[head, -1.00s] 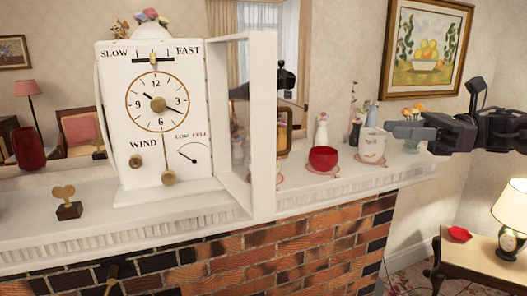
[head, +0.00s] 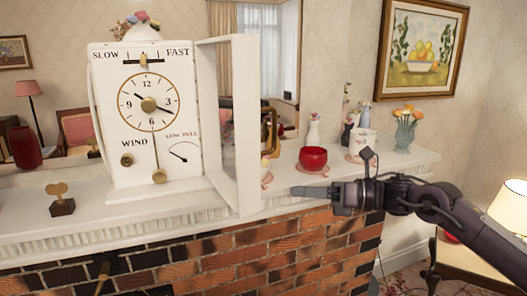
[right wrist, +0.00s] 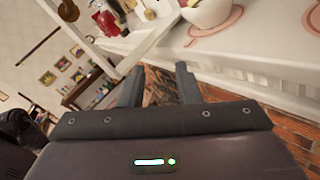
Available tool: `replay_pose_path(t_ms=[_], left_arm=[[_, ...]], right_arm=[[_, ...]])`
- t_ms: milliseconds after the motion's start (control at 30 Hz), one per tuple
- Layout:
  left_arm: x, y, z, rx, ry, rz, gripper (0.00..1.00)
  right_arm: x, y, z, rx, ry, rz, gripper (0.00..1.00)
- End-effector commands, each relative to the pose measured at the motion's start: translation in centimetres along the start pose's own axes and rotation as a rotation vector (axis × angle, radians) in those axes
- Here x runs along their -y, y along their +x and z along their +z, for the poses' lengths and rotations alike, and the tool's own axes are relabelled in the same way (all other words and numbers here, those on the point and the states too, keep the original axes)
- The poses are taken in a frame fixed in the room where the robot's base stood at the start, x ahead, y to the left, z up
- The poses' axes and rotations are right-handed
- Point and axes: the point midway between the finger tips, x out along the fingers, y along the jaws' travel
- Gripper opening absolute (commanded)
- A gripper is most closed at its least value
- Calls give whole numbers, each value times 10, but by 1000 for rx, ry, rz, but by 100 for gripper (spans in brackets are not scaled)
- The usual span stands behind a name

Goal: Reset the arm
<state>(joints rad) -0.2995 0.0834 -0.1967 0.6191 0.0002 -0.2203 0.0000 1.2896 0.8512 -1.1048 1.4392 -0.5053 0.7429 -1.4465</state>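My right arm (head: 440,205) reaches in from the right edge of the head view. Its gripper (head: 305,191) points left, in front of the mantel's front edge and below the red bowl. In the right wrist view the two grey fingers (right wrist: 158,85) stand apart with nothing between them, so it is open and empty. It appears apart from the mantel. My left gripper is in neither view.
A white clock (head: 150,125) with an open door frame (head: 250,130) stands on the mantel (head: 130,215). A winged key on a block (head: 61,200), red bowl (head: 313,160), white cup (head: 362,143) and flower vase (head: 404,133) also stand there. A lamp (head: 510,208) is at right.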

Motion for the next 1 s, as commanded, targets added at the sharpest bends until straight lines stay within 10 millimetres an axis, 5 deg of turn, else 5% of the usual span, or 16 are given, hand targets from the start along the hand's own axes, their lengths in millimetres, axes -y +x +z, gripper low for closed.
replay_pose_path(t_ms=[100, 200, 433, 633, 800, 1000], left_arm=[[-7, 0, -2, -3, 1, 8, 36], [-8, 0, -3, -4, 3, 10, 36], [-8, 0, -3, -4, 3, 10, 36], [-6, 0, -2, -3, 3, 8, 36], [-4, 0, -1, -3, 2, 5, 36], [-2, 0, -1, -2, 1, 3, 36]], right_arm=[[0, 56, -52, 58, 223, -47, 30], [-2, 88, -84, 143, 433, -109, 30], [-7, 108, -140, 419, 990, -273, 30], [0, 66, -198, 742, 1541, -468, 30], [-3, -2, -268, 1084, 2000, -684, 30], [-25, -69, -338, 1424, 2328, -912, 30]])
